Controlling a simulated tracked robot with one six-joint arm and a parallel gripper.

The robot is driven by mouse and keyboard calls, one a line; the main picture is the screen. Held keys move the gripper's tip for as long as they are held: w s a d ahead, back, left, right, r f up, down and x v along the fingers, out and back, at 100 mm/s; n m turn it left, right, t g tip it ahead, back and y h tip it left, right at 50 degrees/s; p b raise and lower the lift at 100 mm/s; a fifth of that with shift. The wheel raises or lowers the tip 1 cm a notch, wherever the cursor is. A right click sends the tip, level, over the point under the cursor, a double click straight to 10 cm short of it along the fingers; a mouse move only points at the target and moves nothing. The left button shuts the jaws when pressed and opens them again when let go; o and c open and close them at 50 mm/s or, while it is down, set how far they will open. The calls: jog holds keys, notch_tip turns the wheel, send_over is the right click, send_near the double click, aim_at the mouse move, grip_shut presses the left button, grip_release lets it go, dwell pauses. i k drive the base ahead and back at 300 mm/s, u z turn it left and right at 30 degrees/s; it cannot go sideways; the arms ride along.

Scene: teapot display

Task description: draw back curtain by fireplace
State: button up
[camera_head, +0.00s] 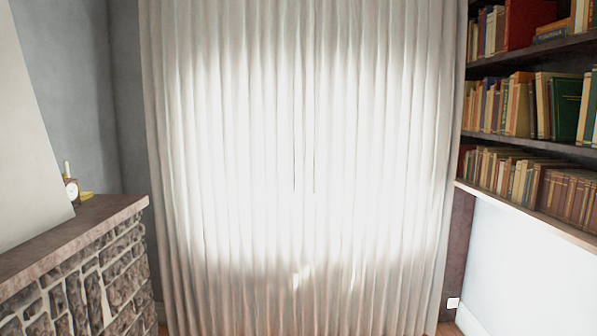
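A white, pleated curtain (300,150) hangs straight ahead and fills the middle of the view. It is drawn across, with bright light showing through its upper and middle parts, and its folds hang straight down. A thin darker line near its middle may be a seam or a gap; I cannot tell which. The stone fireplace (90,275) with a brown mantel slab (75,232) stands at the left, close to the curtain's left side. My gripper is not in view.
A small clock (71,190) and a candle (66,168) stand on the mantel. Shelves of books (525,105) line the right wall above a pale lower wall (530,275). A little wooden floor (447,328) shows at the bottom right.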

aim_at(298, 159)
jog(key=z, duration=0.15)
jog(key=k, duration=0.45)
jog(key=z, duration=0.6)
jog(key=k, duration=0.85)
jog(key=z, duration=0.2)
jog(key=i, duration=2.4)
jog(key=u, duration=0.5)
jog(key=i, duration=0.75)
jog(key=u, duration=0.35)
jog(key=i, duration=0.75)
jog(key=u, duration=0.4)
